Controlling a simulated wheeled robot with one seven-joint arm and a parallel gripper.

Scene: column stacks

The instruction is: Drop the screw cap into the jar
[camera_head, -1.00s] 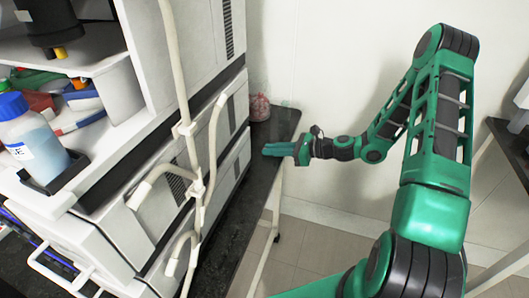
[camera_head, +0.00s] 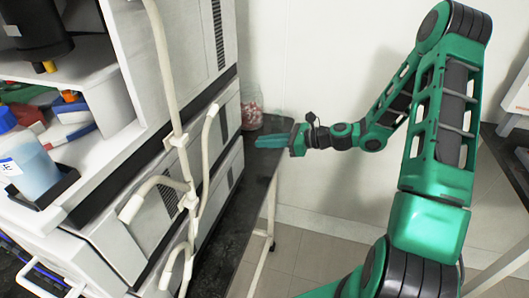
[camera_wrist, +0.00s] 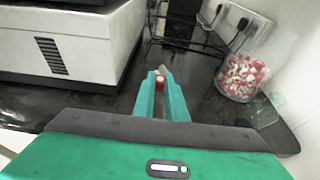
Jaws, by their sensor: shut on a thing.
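A clear jar (camera_wrist: 243,76) with red and white caps inside stands on the dark bench. It also shows in the head view (camera_head: 251,114), beside the white machines. My gripper (camera_wrist: 161,74) is shut on a small red and white screw cap (camera_wrist: 159,81) at its fingertips. In the wrist view the jar is to the right of the fingers and apart from them. In the head view my gripper (camera_head: 260,141) reaches over the bench just in front of the jar; the cap cannot be made out there.
A white machine (camera_wrist: 65,45) stands on the bench left of my fingers. Black wire racks (camera_wrist: 185,35) and wall sockets (camera_wrist: 240,20) are behind. A faint clear round thing (camera_wrist: 265,110) is near the jar. White pipes (camera_head: 185,165) run up the machine front.

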